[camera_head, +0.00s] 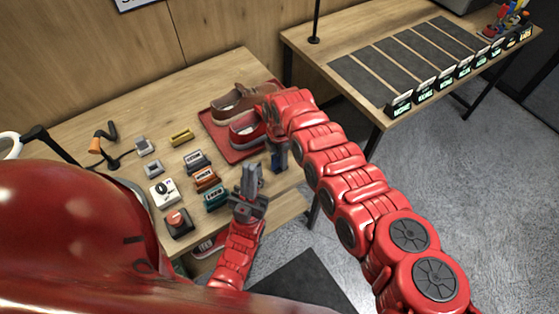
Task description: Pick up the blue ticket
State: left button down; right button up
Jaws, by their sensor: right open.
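A small dark blue piece (279,160) shows at the front table edge, just below my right wrist; I cannot tell whether it is the blue ticket, as it is small and partly covered. My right gripper (280,155) points down there, open, with its fingers mostly hidden by the wrist. I cannot tell whether it touches the blue piece. My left gripper (251,178) points up over the front table edge, right of the teal block. Its grey fingers look close together, and nothing is clearly seen between them.
A red tray (209,127) holds brown and red shoes behind my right gripper. Grey, orange (206,178) and teal (215,198) labelled blocks stand left of my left gripper. A red-button box (177,221) is nearer. A second table (330,47) with dark strips and label stands is at the right.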

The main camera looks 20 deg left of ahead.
jog(key=shift+f, duration=0.1)
jog(key=shift+c, duration=0.2)
grip_shut()
jog(key=shift+a, duration=0.1)
